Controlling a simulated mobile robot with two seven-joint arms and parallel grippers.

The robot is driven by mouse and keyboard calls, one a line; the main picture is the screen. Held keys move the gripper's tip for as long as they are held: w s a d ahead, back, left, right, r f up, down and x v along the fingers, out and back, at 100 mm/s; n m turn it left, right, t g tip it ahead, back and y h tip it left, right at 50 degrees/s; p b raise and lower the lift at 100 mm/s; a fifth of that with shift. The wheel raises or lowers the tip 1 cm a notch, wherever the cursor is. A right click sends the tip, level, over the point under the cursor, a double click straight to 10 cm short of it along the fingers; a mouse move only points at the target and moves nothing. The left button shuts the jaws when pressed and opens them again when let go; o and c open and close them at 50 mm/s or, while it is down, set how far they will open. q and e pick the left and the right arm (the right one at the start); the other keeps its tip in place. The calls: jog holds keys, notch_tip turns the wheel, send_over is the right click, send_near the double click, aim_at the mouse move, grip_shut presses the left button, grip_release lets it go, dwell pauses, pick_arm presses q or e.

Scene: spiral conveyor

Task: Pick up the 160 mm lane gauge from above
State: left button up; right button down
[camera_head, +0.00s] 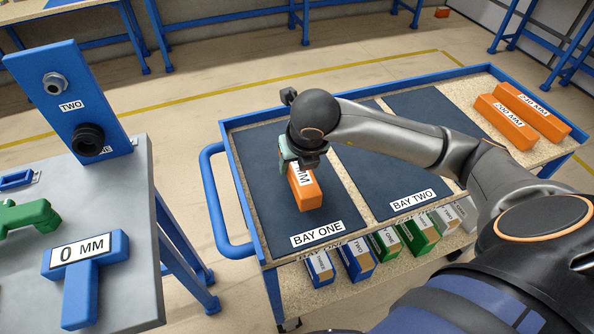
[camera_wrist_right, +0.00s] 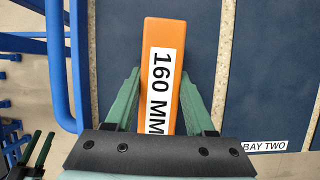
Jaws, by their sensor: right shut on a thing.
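The orange 160 mm lane gauge (camera_head: 306,193) is a block with a white label on top. It is at the BAY ONE mat of the blue cart; I cannot tell whether it touches the mat. My right gripper (camera_head: 303,165) comes from above and is shut on it. In the right wrist view, the green fingers of my right gripper (camera_wrist_right: 160,105) lie along both sides of the gauge (camera_wrist_right: 161,35), and "160 MM" is readable. What looks like my left gripper (camera_wrist_right: 37,150) shows small at the lower left there; its opening is unclear. It is not in the head view.
The BAY TWO mat (camera_head: 400,185) is bare apart from my arm above it. Two orange gauges (camera_head: 506,122) lie at the cart's right. Several labelled blocks (camera_head: 385,243) stand on the lower shelf. A grey table (camera_head: 130,235) with a blue "0 MM" piece (camera_head: 82,295) is at left.

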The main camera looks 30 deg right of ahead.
jog(key=s+a+r, duration=0.1)
jog(key=r, duration=0.1)
jog(key=s+a+r, duration=0.1)
jog(key=s+r, duration=0.1)
jog(key=s+a+r+p, duration=0.1)
jog(key=s+r, duration=0.1)
jog(key=shift+r, duration=0.4)
jog(key=s+a+r+p, duration=0.3)
jog(key=s+p, duration=0.4)
jog(key=p, duration=0.5)
jog(key=shift+a, duration=0.6)
